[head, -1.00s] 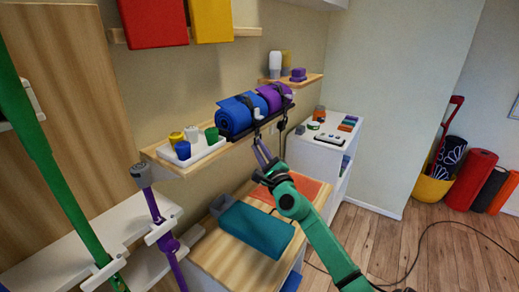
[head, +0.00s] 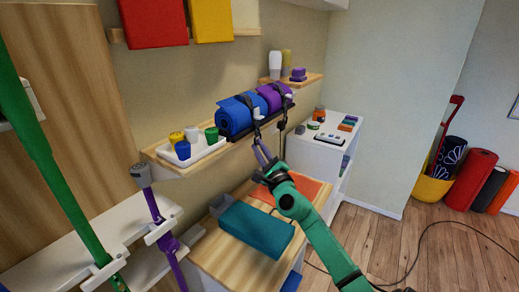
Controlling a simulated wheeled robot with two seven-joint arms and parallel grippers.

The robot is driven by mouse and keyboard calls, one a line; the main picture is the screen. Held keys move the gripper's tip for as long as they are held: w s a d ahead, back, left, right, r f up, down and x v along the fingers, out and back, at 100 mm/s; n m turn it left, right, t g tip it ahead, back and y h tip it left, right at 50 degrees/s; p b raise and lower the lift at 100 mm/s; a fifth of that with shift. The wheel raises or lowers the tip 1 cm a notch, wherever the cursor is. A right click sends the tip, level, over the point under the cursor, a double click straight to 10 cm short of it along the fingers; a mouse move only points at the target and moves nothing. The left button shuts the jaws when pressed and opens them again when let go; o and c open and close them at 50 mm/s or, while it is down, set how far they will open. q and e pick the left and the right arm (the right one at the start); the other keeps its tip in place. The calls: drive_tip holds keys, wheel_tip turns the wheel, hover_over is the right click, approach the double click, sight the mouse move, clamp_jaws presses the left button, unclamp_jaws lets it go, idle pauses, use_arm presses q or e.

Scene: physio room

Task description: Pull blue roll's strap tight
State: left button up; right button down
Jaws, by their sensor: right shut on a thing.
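A blue roll (head: 235,115) lies on a dark rack on the wooden wall shelf, beside a purple roll (head: 270,97). A dark strap (head: 254,112) goes over the blue roll's right end and hangs down in front. A second dark strap hangs from the purple roll. My right gripper (head: 262,150), on a green arm, is below the rack's front edge. It is shut on the lower end of the blue roll's strap; the grip itself is small in the picture. My left gripper is not in view.
A white tray (head: 220,146) with several small cups stands left of the blue roll. Below are a wooden-topped cabinet (head: 205,264) with a teal box-like thing (head: 255,229) and an orange mat (head: 311,189). A white cabinet (head: 325,152) with small items stands right.

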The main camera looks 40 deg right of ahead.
idle(0.4)
wheel_tip(320, 180, down, 7)
drive_tip(key=b, duration=0.6)
drive_tip(key=shift+r, duration=0.15)
drive_tip(key=c, duration=0.9)
unclamp_jaws()
drive_tip(key=shift+s, duration=0.15)
drive_tip(key=shift+r, duration=0.1)
drive_tip(key=shift+s, duration=0.1)
